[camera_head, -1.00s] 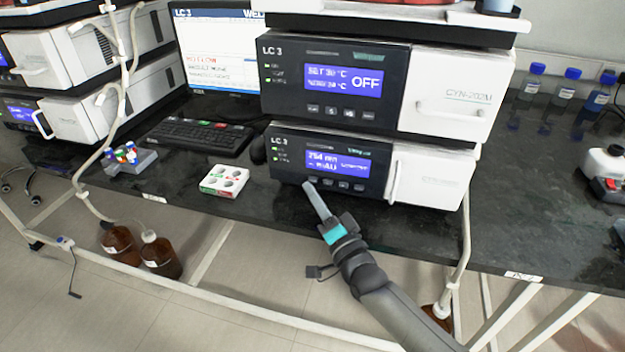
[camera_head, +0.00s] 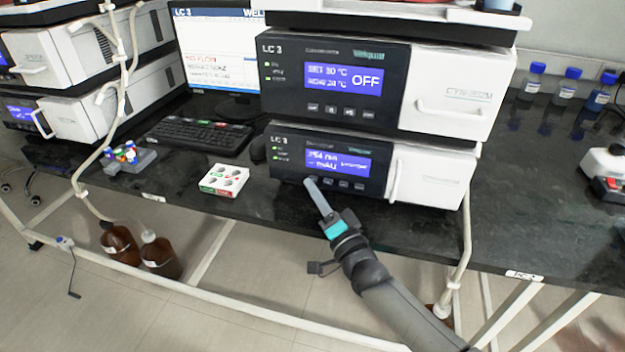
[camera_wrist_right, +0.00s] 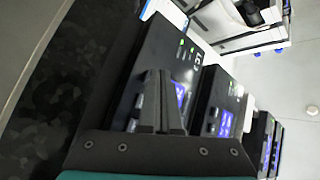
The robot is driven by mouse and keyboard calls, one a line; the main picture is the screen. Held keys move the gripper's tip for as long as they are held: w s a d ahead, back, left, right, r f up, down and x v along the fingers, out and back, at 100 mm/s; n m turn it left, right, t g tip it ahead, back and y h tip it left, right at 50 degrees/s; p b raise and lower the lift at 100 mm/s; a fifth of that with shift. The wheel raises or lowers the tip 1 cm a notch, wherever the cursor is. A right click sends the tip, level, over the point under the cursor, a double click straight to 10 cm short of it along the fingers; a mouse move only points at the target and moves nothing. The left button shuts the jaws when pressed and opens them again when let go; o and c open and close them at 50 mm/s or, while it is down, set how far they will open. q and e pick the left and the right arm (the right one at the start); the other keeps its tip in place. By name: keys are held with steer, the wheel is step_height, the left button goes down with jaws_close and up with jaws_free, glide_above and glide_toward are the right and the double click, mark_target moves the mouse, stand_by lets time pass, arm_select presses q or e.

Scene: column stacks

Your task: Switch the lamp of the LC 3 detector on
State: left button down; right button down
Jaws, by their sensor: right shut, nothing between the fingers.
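The LC 3 detector (camera_head: 330,160) is the lower unit of the middle stack, with a dark front, a blue display (camera_head: 336,162) reading about 254 nm, and a row of small buttons (camera_head: 343,184) below it. My right gripper (camera_head: 311,183) is shut and empty. Its tips are at the left end of the button row, close to the leftmost button and hiding it. Whether they touch it I cannot tell. In the right wrist view the shut fingers (camera_wrist_right: 158,100) stand in front of dark panels with blue displays. My left gripper is not in view.
Above the detector sits the LC 3 column oven (camera_head: 335,85), its display showing OFF. A white box (camera_head: 223,180), keyboard (camera_head: 198,137) and vial rack (camera_head: 130,158) lie to the left. Capped bottles (camera_head: 565,88) stand at the back right. The bench front edge is clear near my arm.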

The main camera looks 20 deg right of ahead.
stand_by(0.3)
steer(key=shift+w+d+b, duration=0.25)
steer(key=shift+w+b, duration=0.05)
steer(key=shift+w, duration=0.05)
stand_by(0.4)
steer(key=shift+s, duration=0.1)
stand_by(0.3)
steer(key=shift+s+a+f+p, duration=0.1)
steer(key=shift+s+a+p, duration=0.15)
steer(key=shift+s+p, duration=0.2)
steer(key=shift+s+a, duration=0.15)
steer(key=shift+a, duration=0.05)
